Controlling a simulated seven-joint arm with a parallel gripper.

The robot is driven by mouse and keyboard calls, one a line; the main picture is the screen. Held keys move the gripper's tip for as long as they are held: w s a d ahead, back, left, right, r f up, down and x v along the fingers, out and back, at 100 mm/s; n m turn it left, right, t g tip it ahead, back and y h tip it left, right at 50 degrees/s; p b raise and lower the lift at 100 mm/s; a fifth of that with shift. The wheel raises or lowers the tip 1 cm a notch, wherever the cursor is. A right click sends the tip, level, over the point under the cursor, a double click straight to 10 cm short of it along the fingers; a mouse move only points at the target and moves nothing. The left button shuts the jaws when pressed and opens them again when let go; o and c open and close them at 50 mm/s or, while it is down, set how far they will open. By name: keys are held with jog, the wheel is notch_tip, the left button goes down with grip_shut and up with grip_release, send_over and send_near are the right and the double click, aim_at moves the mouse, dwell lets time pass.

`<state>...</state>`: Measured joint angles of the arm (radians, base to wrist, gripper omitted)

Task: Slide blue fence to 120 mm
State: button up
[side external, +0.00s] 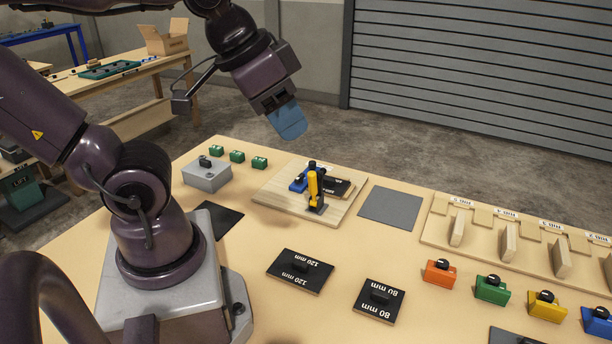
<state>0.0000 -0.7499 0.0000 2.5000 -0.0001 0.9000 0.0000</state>
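My gripper (290,124), with pale blue fingers, hangs in the air above and behind the wooden board (277,199), apart from everything on the table. Its fingers overlap in this view, so their opening is hidden. The blue fence (298,184) sits on the board, partly hidden by an upright yellow lever (314,188) in front of it. A black plate with pale lettering (338,188) lies on the board, right beside the fence. A black plate marked 120 mm (318,281), with a raised grip, lies flat on the table in front of the board.
A smaller 80 mm plate (386,312) lies to the right. A grey box (207,178) and small green blocks (237,156) stand left of the board. A grey mat (391,207) is clear. Coloured blocks (491,290) and a slotted wooden rack (437,228) fill the right side.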

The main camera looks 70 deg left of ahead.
dwell(0.3)
jog(key=shift+o, duration=0.9)
jog(key=n+g+y, duration=0.3)
jog(key=n+y, duration=0.1)
jog(key=n, duration=0.7)
send_near(312, 162)
jog(key=x, duration=0.9)
